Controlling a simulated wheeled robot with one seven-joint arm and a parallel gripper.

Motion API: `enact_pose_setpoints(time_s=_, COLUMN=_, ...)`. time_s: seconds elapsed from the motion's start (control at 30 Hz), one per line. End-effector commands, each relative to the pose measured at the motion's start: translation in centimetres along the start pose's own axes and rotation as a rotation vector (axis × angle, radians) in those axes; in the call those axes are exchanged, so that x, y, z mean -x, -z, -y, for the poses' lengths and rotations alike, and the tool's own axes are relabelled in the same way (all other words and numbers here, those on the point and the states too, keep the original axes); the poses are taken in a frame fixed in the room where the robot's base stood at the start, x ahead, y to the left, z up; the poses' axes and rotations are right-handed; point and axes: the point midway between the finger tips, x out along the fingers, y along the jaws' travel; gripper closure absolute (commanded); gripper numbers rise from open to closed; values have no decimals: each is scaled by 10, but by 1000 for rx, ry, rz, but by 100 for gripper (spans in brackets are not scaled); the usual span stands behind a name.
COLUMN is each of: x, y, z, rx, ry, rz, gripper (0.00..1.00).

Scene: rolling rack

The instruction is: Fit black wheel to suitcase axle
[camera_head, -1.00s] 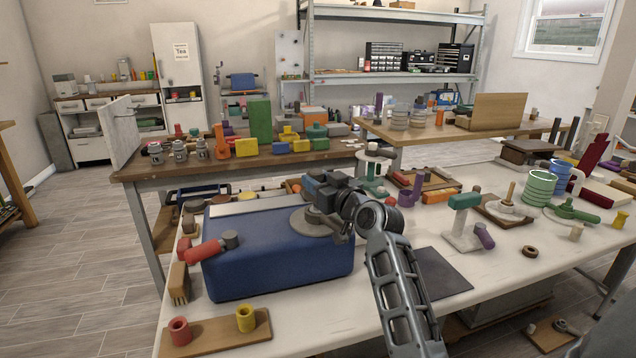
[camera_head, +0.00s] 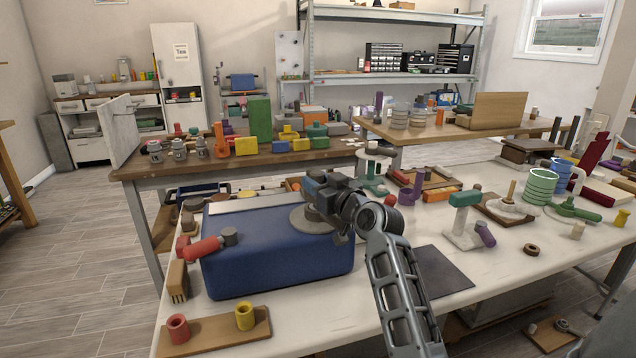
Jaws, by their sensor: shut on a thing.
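The suitcase (camera_head: 270,262) is a blue box lying on the white table, with a pale strip along its far top edge. A flat grey round mount (camera_head: 306,219) sits on its top near the right end. My gripper (camera_head: 314,208) is right over this mount, pointing down to the left, and is shut. The black wheel is not clearly seen; what the fingers hold is small, dark and mostly hidden by the gripper. I cannot tell whether it touches the axle, which is also hidden.
A red-handled tool (camera_head: 206,248) lies at the suitcase's left end. A wooden board with red and yellow cups (camera_head: 244,317) is in front. A dark ring (camera_head: 531,250) lies at right. A dark mat (camera_head: 440,272) is beside my arm. Many coloured parts crowd the table's far side.

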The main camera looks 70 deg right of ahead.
Motion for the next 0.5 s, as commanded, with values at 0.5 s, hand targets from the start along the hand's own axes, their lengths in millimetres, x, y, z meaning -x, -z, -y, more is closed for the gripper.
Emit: enact_pose_setpoints(time_s=0.5, x=0, y=-15, z=0, rx=0, ry=0, rz=0, gripper=100)
